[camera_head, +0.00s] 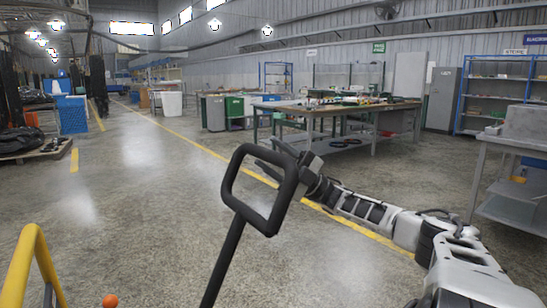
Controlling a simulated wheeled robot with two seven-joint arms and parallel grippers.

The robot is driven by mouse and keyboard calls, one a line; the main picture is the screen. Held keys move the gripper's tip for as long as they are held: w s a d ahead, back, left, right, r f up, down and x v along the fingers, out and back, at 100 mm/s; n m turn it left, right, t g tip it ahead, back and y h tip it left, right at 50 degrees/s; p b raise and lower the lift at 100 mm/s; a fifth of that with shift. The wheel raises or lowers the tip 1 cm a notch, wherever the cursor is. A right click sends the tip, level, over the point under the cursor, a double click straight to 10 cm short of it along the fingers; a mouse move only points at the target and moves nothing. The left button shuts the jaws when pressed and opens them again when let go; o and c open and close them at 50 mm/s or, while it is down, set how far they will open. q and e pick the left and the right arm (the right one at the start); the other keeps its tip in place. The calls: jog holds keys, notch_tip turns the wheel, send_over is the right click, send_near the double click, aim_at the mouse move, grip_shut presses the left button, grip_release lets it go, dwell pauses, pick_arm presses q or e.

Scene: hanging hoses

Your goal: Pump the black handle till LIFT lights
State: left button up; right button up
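The black handle (232,178) is a rounded square loop on a straight black shaft (223,262) that leans up to the right from the bottom edge. My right gripper (268,157) reaches in from the right to the loop's upper right corner. Its two dark fingers look spread apart, partly hidden behind the loop. I cannot tell whether they touch the bar. My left gripper is not in view. No LIFT light shows.
A yellow tube frame (35,258) and an orange ball (110,300) are at the lower left. A cluttered workbench (340,107) stands behind, and a grey table (515,140) stands at the right. Open concrete floor with yellow lines lies beyond the handle.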

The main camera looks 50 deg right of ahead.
jog(key=shift+s+f, duration=0.1)
pick_arm(q)
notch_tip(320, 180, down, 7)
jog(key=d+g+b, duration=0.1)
jog(key=b, duration=0.2)
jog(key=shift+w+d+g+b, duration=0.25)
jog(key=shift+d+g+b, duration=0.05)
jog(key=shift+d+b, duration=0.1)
pick_arm(e)
jog(key=v, duration=1.5)
jog(key=shift+s+d+f, duration=0.2)
jog(key=shift+d, duration=0.05)
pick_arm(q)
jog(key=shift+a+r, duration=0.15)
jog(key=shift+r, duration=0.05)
